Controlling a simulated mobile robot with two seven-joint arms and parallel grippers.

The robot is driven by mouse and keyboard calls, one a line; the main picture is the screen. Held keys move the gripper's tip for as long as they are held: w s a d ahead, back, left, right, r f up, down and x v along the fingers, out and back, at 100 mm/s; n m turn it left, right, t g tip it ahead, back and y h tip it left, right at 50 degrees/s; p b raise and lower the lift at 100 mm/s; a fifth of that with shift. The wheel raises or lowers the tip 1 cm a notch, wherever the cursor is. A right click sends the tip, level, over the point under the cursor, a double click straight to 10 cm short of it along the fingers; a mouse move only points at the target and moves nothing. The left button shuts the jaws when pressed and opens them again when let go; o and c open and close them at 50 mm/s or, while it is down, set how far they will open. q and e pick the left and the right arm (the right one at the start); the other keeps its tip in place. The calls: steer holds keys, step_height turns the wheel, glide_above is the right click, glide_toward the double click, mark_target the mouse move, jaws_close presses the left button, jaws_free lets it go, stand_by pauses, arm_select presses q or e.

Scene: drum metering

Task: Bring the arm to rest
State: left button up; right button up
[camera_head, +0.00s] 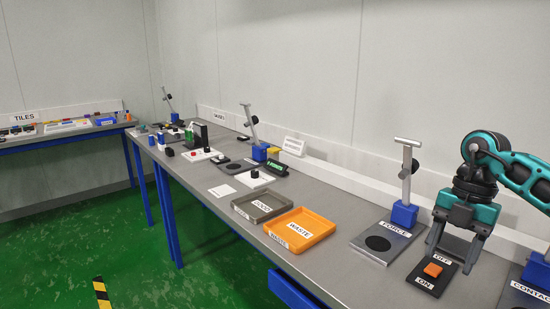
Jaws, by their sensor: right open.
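My right arm (525,175), teal and dark grey, reaches in from the right edge. Its gripper (452,255) points down with two grey fingers spread apart and nothing between them. It hangs over the back part of a black switch plate (423,280) marked OFF and ON, which has an orange rocker (433,270). I cannot tell whether the fingertips touch the plate. My left gripper is not in view.
Left of the gripper is a FORCE stand (404,214) with a grey base plate; right is a CONTACT stand (538,268). An orange WASTE tray (322,240) and a grey tray (245,212) lie further left. Several devices stand farther back along the bench. A wall is behind.

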steer(key=s+a+f+m+t+y, duration=0.1)
steer(key=s+a+f+t+y, duration=0.1)
steer(key=a+y, duration=0.6)
steer(key=s+a+f+t+y, duration=0.1)
steer(key=a+t+y, duration=0.25)
steer(key=a, duration=0.75)
steer(key=s+a+f+m+t+y, duration=0.1)
steer(key=s+a+f+y, duration=0.1)
steer(key=a+y, duration=0.6)
steer(key=s+d+f+m+t+h, duration=0.2)
steer(key=d+f+m+t+h, duration=0.6)
steer(key=f+m+t+h, duration=0.6)
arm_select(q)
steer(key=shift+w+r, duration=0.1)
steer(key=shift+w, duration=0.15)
arm_select(e)
steer(key=s+d+f+m+g+h, duration=0.4)
steer(key=s+f+m+g, duration=0.3)
steer(key=s, duration=0.5)
step_height(320, 180, down, 3)
steer(key=shift+d+r+m+g+h, duration=0.1)
steer(key=shift+d+m+g+h, duration=0.25)
steer(key=shift+g+h, duration=0.25)
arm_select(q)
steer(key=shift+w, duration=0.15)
arm_select(e)
steer(key=shift+w, duration=0.1)
